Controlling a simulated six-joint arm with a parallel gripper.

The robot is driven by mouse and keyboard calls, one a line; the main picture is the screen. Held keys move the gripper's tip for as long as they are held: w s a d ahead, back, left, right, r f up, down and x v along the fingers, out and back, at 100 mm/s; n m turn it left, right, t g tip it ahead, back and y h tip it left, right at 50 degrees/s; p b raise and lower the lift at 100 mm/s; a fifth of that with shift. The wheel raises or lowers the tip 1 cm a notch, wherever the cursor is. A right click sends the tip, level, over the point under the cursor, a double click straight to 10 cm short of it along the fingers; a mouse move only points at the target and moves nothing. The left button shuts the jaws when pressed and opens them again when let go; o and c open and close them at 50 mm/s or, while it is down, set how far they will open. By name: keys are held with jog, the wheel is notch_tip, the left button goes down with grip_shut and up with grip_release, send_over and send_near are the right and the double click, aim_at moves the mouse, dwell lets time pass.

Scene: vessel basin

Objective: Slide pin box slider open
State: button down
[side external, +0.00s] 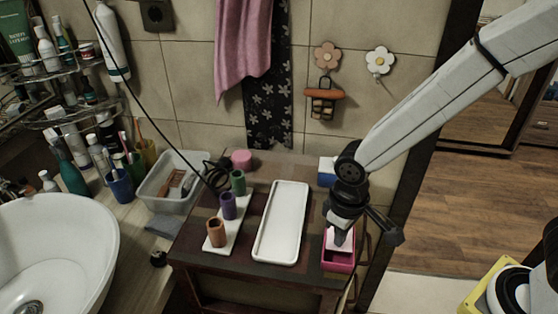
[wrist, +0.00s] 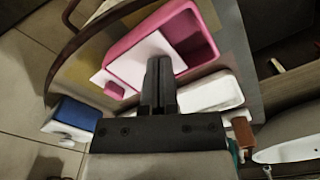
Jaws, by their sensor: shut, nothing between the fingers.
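The pink pin box (side external: 338,262) stands at the right front of the brown cabinet top, below my gripper (side external: 340,236). In the wrist view the pin box (wrist: 205,50) has a flat white slider (wrist: 137,58) over one part, with a small pink knob (wrist: 114,91) at its end. The other part of the box is uncovered and its pink inside shows. My gripper (wrist: 160,62) is shut and empty, with its fingertips over the slider's edge area. The fingers hide part of the slider, and I cannot tell whether they touch it.
A long white tray (side external: 263,247) lies left of the box. Orange, purple and green cups (side external: 228,206) stand in a row farther left. A blue and white box (side external: 326,178) is behind my gripper. A clear bin (side external: 160,203) and the basin (side external: 95,225) are at the left.

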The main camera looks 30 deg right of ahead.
jog(key=shift+w+d+f, duration=0.1)
jog(key=shift+w+d, duration=1.15)
jog(key=shift+d, duration=0.05)
dwell(1.9)
dwell(0.4)
jog(key=shift+r, duration=3.5)
jog(key=shift+d, duration=0.1)
jog(key=s+d+f+m+t, duration=0.1)
jog(key=s+d+f, duration=0.1)
jog(key=d, duration=0.3)
jog(key=s+d+f+m+t, duration=0.1)
jog(key=s+d+m, duration=0.1)
jog(key=d, duration=0.3)
jog(key=shift+s+d+f+t, duration=0.2)
jog(key=shift+f+t, duration=0.1)
jog(key=shift+f, duration=0.1)
jog(key=shift+a, duration=0.1)
